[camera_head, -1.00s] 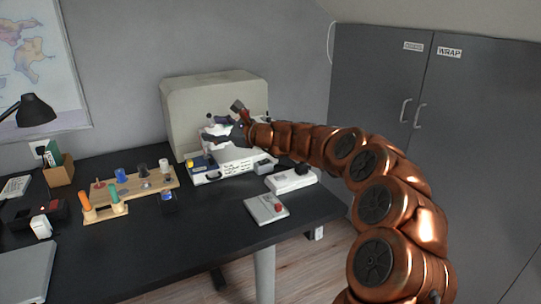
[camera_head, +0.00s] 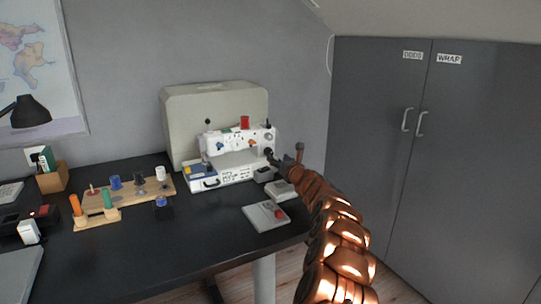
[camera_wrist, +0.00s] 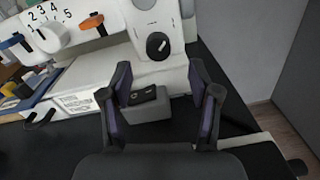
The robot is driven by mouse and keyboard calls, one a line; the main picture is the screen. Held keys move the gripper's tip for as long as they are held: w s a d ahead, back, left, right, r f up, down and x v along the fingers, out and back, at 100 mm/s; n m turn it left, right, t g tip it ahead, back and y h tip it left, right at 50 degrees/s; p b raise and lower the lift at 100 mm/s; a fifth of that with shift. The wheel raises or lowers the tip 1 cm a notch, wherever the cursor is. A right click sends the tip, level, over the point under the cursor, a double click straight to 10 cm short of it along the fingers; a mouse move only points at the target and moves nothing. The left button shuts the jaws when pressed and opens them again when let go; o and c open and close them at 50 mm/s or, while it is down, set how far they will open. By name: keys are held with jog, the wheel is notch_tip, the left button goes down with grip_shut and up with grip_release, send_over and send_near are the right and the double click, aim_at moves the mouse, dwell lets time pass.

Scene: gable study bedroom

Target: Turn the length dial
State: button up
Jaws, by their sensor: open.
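A white sewing machine (camera_head: 240,140) stands on the black desk, with a blue knob (camera_head: 220,146) and an orange one (camera_head: 250,142) on its front. A black round dial (camera_wrist: 157,45) is on the machine's end face. I cannot read which one is the length dial. My gripper (camera_wrist: 160,78) is open and empty, at the machine's right end; the black dial shows beyond its fingers, apart from them. It also shows in the head view (camera_head: 271,156).
A grey block with a black top (camera_wrist: 146,104) shows between my fingers. A pale case (camera_head: 185,105) stands behind the machine. A wooden spool rack (camera_head: 125,190) is left.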

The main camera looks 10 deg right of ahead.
aim_at(270, 153)
jog(key=shift+x, duration=0.9)
jog(key=shift+w+a+r, duration=0.1)
jog(key=shift+w+a, duration=0.05)
jog(key=shift+w, duration=0.4)
jog(key=shift+w+a+f+p, duration=0.2)
jog(key=shift+w+a+p, duration=0.1)
jog(key=shift+w, duration=0.25)
jog(key=shift+w+r, duration=0.2)
jog(key=shift+w, duration=0.4)
jog(key=shift+w+a+f+p, duration=0.1)
jog(key=shift+w+a+p, duration=0.25)
jog(key=shift+w, duration=0.3)
jog(key=c, duration=1.2)
